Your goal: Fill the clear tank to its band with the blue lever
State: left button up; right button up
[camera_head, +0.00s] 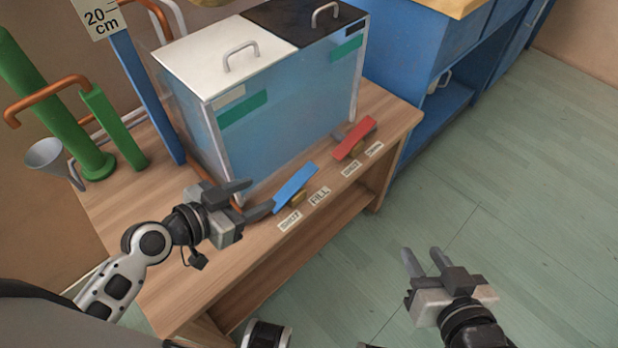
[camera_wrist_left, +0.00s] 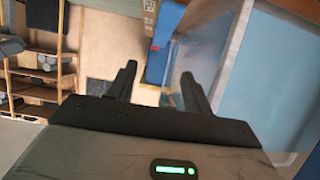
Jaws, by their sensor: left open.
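The clear tank (camera_head: 285,125) stands on the wooden bench, with a white lid half, a black lid half and green bands (camera_head: 242,108) high on its walls. Its walls look bluish; I cannot tell the water level. The blue lever (camera_head: 296,184) is at the bench's front edge, slanting up to the right, near the FILL label (camera_head: 320,196). My left gripper (camera_head: 260,197) is open and empty, just left of the blue lever. My right gripper (camera_head: 422,256) is open and empty over the floor.
A red lever (camera_head: 355,138) sits right of the blue one. Green pipes (camera_head: 60,115), a funnel (camera_head: 46,155) and a blue post with a 20 cm sign (camera_head: 98,17) stand left of the tank. A blue cabinet (camera_head: 400,60) is behind right. The floor at right is clear.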

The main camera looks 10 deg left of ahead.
aim_at(307, 171)
pick_arm(q)
jog(key=x, duration=1.5)
jog(key=shift+d+r+b, duration=0.1)
jog(key=shift+r+b, duration=0.15)
jog(key=shift+b, duration=0.15)
jog(key=shift+w+d+f, duration=0.15)
jog(key=shift+w+d, duration=0.05)
jog(key=shift+w, duration=0.1)
jog(key=c, duration=1)
